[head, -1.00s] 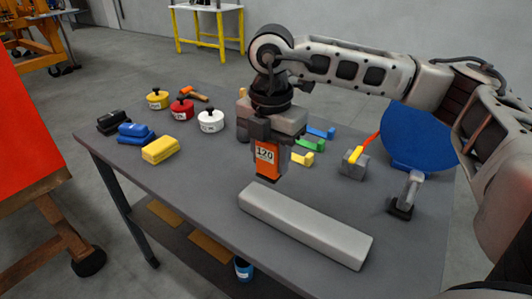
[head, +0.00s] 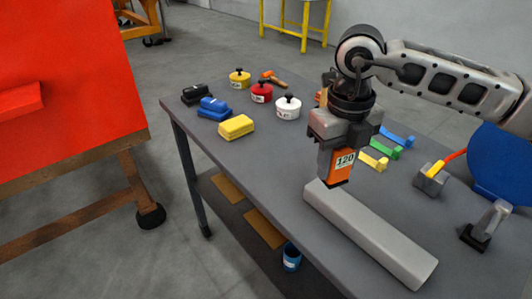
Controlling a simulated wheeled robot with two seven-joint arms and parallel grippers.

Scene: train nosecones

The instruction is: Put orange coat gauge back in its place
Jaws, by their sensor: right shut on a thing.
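My right gripper (head: 340,170) points down over the table and is shut on an orange piece (head: 340,167) with a white label reading 120. The piece is upright, just behind the left end of a long grey bar (head: 365,235). I cannot tell whether it touches the table. A row of small blue (head: 398,136), green (head: 385,150) and yellow (head: 373,161) pieces lies right of the gripper, partly hidden by it. My left gripper is not in view.
On the grey table (head: 260,160), yellow (head: 239,79), red (head: 261,92) and white (head: 288,106) pots stand at the back left, near black, blue and yellow blocks (head: 236,127). A grey block with a yellow-red handle (head: 431,179) and a blue disc (head: 500,165) are at right. A red panel (head: 70,80) stands left.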

